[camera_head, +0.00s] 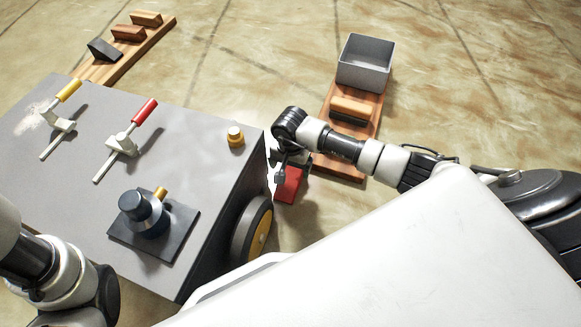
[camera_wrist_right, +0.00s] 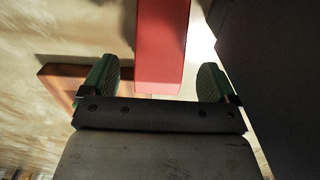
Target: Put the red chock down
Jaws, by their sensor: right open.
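The red chock (camera_head: 291,184) rests on the floor beside the cart's wheel (camera_head: 254,230), partly hidden by my right arm in the head view. In the right wrist view the red chock (camera_wrist_right: 161,45) lies ahead of and between the finger lines, with a gap on each side. My right gripper (camera_wrist_right: 155,83) is open, its two green fingers apart and empty. In the head view my right gripper (camera_head: 279,172) is small and close to the chock. My left arm shows at the lower left, but its gripper is out of view.
The grey cart (camera_head: 190,115) carries a yellow-handled clamp (camera_head: 62,110), a red-handled clamp (camera_head: 131,128), a yellow knob (camera_head: 236,136) and a dark cylinder (camera_head: 143,210). A wooden board (camera_head: 335,165) holds a grey bin (camera_head: 365,65) and an orange-brown block (camera_head: 354,109). Another board (camera_head: 100,72) holds several chocks.

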